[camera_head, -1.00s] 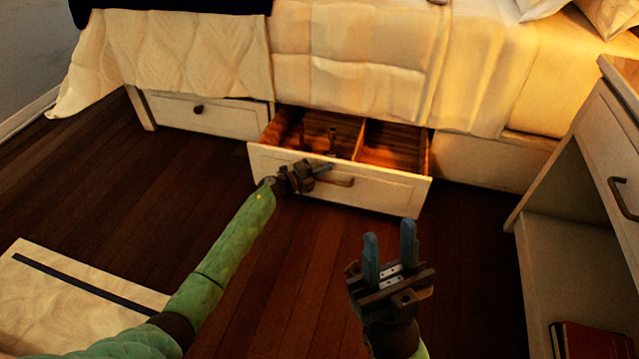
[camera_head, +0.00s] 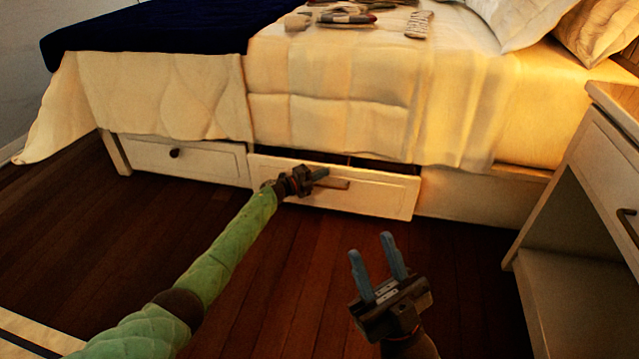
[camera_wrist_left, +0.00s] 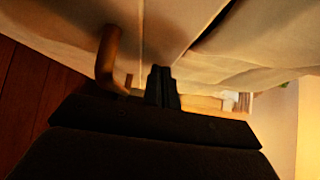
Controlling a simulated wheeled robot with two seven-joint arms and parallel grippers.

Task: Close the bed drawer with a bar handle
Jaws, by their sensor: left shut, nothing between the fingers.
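My right gripper (camera_head: 372,262) is open and empty, above the floor in front of the drawer, fingers pointing up.
A closed drawer with a round knob (camera_head: 174,153) is left of it. A white nightstand (camera_head: 590,110) stands at the right. The wooden floor (camera_head: 270,300) in front is clear.

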